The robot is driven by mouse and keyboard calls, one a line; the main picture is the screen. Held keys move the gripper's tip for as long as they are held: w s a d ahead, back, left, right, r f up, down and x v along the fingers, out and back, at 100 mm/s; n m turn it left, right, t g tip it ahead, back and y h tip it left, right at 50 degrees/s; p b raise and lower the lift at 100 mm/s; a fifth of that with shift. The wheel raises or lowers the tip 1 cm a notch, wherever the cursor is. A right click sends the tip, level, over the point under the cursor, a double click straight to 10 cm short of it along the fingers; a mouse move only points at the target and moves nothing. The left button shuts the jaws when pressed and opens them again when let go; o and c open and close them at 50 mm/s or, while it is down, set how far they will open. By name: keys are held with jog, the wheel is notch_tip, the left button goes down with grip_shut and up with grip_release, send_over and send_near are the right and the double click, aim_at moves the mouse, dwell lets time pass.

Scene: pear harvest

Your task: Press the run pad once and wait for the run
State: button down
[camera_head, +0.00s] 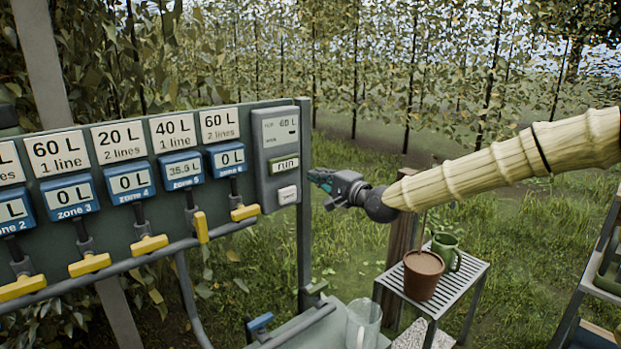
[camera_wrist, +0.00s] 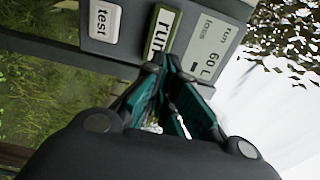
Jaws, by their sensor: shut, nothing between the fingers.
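The run pad (camera_head: 284,165) is a pale, dark-framed plate marked "run" on the grey control box at the board's right end. In the wrist view the run pad (camera_wrist: 161,31) lies just beyond my fingertips, which cover part of its lower end. My gripper (camera_head: 314,177) is shut and empty, pointing left at the box from its right side. In the wrist view my gripper (camera_wrist: 160,62) shows teal fingers with their tips together. I cannot tell whether the tips touch the pad. The display (camera_head: 282,131) above the pad reads "60 L".
A "test" pad (camera_head: 287,195) sits below the run pad. Other visible handles lie crosswise. A slatted stand (camera_head: 462,283) holds a brown pot (camera_head: 423,276) and green mug (camera_head: 446,252).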

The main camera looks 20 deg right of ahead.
jog(key=shift+b+v, duration=0.3)
jog(key=shift+v, duration=0.85)
jog(key=shift+f, duration=0.15)
